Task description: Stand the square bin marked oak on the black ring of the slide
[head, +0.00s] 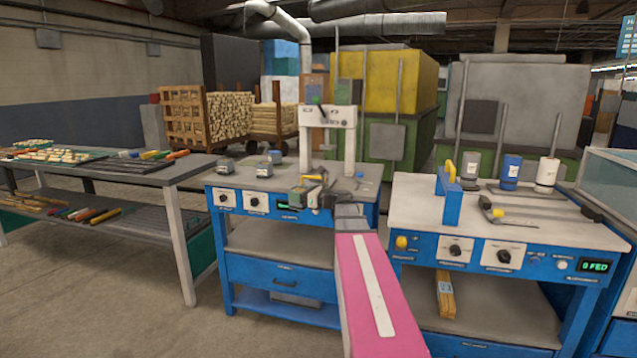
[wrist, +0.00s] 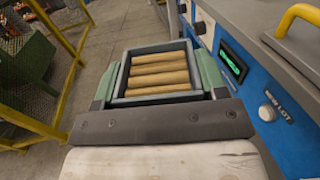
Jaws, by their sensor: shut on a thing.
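My gripper (head: 316,190) is out over the front edge of the middle blue bench. In the wrist view its two green fingers (wrist: 157,80) are shut on the opposite sides of a square grey bin (wrist: 118,80). The bin holds several round wooden rods (wrist: 158,68). No oak mark can be read on it.
The right bench (head: 420,205) carries a grey, a blue (head: 510,172) and a white canister, a blue block with a yellow handle (head: 447,190), and dark bars. A white frame (head: 328,116) stands on the middle bench. A long table (head: 180,170) is at left.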

